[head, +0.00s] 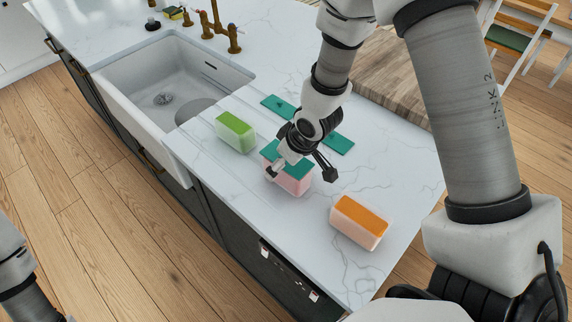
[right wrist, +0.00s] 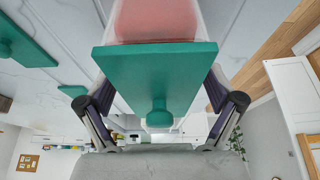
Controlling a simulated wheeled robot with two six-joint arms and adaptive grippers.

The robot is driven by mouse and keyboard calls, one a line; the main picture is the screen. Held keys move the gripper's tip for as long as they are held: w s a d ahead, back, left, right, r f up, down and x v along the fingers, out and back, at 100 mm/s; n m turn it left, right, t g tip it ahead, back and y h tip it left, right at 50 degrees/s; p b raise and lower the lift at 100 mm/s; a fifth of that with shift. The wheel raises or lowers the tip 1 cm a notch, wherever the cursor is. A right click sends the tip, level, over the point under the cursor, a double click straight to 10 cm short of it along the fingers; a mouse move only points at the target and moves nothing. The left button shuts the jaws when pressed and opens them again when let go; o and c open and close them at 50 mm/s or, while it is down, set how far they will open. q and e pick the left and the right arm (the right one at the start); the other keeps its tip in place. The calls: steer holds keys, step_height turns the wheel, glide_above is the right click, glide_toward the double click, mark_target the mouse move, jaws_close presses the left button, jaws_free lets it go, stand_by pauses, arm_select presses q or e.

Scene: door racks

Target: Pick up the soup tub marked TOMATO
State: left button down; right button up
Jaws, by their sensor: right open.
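A tub with pinkish-red contents (head: 292,184) and a teal lid stands on the counter between a green tub and an orange tub. No TOMATO marking is readable on it. In the right wrist view its teal lid (right wrist: 150,68) with a round knob fills the middle, and the red contents show through the pale wall. My right gripper (head: 300,172) is over this tub with its fingers open, one on each side of the lid. In the right wrist view the fingers (right wrist: 158,92) straddle the lid; contact cannot be told. My left gripper is out of view.
A green tub (head: 235,132) stands to the left and an orange tub (head: 359,222) to the right near the counter edge. Two teal lids (head: 279,107) (head: 339,143) lie flat behind. A sink (head: 165,85) and a wooden board (head: 385,80) are farther back.

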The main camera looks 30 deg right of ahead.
steer(key=shift+w+f, duration=0.5)
steer(key=shift+f, duration=0.1)
steer(key=shift+s+r, duration=0.1)
steer(key=shift+s, duration=0.1)
steer(key=shift+s+r, duration=0.1)
steer(key=shift+s, duration=0.1)
steer(key=c, duration=0.4)
steer(key=shift+s, duration=0.1)
steer(key=c, duration=0.6)
steer(key=shift+c, duration=0.7)
